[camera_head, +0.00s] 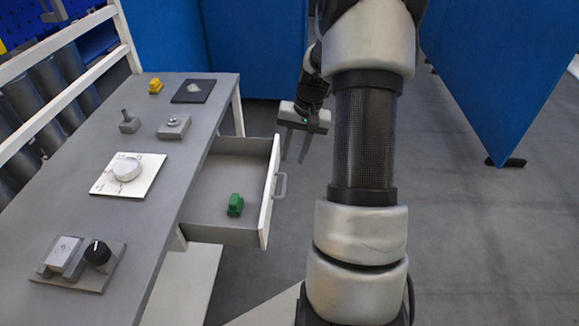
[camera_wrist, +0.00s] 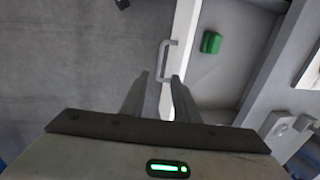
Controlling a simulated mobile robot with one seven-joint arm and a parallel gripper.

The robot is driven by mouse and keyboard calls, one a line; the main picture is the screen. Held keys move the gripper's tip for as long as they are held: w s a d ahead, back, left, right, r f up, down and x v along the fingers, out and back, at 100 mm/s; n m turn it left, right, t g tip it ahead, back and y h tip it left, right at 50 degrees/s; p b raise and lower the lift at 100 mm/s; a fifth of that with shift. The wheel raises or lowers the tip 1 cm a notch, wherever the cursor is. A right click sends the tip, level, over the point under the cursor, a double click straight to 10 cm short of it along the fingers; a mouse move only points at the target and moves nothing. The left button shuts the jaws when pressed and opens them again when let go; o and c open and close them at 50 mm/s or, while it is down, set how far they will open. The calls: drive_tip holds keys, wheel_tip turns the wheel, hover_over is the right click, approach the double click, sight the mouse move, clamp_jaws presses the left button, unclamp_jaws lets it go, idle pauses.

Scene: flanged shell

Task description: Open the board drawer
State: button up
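The board drawer (camera_head: 210,190) stands pulled out from the grey workbench, its inside visible. Its front panel carries a grey bar handle (camera_head: 283,185). In the wrist view the handle (camera_wrist: 162,60) lies just beyond my fingertips, with the drawer front (camera_wrist: 184,40) to its right. My gripper (camera_head: 294,159) is outside the drawer, near the handle and apart from it as far as I can see. Its two fingers are spread, with nothing between them; they also show in the wrist view (camera_wrist: 160,76). A green object (camera_head: 235,205) lies inside the drawer, also in the wrist view (camera_wrist: 211,42).
The workbench top (camera_head: 150,215) holds a white dial plate (camera_head: 105,180), a block with a black knob (camera_head: 97,253), a yellow piece (camera_head: 155,86) and a dark plate (camera_head: 193,91). Blue partitions (camera_head: 500,80) stand behind and right.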

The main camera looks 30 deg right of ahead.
drive_tip(key=r, duration=0.3)
drive_tip(key=d+r, duration=0.1)
drive_tip(key=r, duration=0.1)
drive_tip(key=shift+s+r, duration=0.3)
drive_tip(key=shift+s, duration=0.05)
